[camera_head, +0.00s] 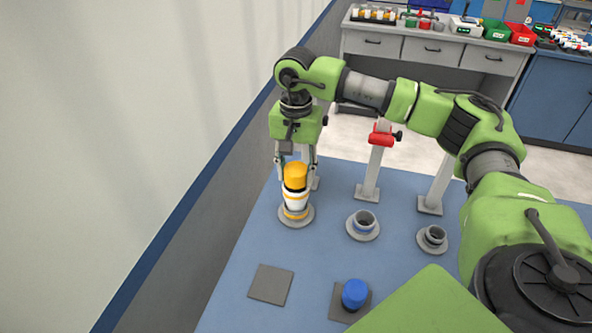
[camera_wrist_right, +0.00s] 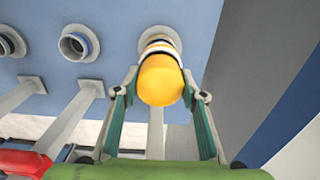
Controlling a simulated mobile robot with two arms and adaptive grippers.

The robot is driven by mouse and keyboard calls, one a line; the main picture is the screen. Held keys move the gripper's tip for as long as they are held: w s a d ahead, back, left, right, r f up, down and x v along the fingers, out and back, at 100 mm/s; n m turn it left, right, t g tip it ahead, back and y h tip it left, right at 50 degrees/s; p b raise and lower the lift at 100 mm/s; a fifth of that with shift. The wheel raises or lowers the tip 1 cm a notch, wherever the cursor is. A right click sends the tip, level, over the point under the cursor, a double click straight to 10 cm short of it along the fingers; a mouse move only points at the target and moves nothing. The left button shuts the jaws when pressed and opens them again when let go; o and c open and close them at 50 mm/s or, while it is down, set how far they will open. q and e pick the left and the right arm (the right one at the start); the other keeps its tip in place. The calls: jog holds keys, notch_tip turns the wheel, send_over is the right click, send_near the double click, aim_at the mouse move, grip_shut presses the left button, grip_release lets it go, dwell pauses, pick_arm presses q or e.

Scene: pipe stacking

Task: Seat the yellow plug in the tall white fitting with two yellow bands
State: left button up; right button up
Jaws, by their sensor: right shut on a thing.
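The yellow plug (camera_head: 295,183) is at the top of the tall white fitting (camera_head: 296,202), which has yellow bands and a round grey flange on the blue table. The plug also shows in the right wrist view (camera_wrist_right: 160,82), with the banded fitting (camera_wrist_right: 159,46) beyond it. My right gripper (camera_head: 296,172) is shut on the plug from above, one finger on each side. The plug looks roughly upright and in line with the fitting. How deep it sits in the fitting is hidden. My left gripper is in no view.
A fitting with a blue ring (camera_head: 363,223) and a plain grey fitting (camera_head: 432,238) stand to the right. A blue plug (camera_head: 355,293) sits on a dark pad; another dark pad (camera_head: 270,285) is empty. Posts, one with a red clamp (camera_head: 382,138), stand behind. A wall is at left.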

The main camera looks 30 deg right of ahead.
aim_at(296, 169)
jog(key=shift+f, duration=0.35)
jog(key=o, duration=1.2)
jog(key=shift+o, duration=0.2)
notch_tip(296, 169, up, 12)
